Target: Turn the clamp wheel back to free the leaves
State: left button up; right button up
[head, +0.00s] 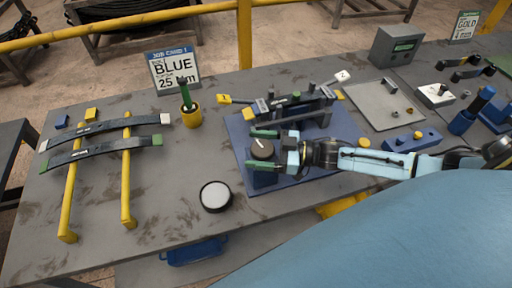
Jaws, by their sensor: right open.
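The clamp wheel (262,149) is a dark round knob with a white pointer mark, at the left front of the blue clamp base (243,180). My right gripper (263,149) comes in from the right. Its green-tipped fingers are open, one on the far side and one on the near side of the wheel; whether they touch it I cannot tell. Behind it, dark leaves (290,104) lie stacked in the clamp, with yellow and white tags at their ends. The arm hides part of the clamp. My left gripper is not in view.
Two loose leaves (105,125) lie across yellow rails at the left. A yellow cup (192,117) with a green-handled tool stands before the blue job card (173,70). A round white-topped pot (215,196) sits near the front edge. A grey tray (379,112) lies at right.

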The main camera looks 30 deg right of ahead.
jog(key=b+v, duration=0.1)
jog(key=v, duration=1.1)
jog(key=shift+s+d, duration=0.25)
jog(key=shift+d, duration=0.05)
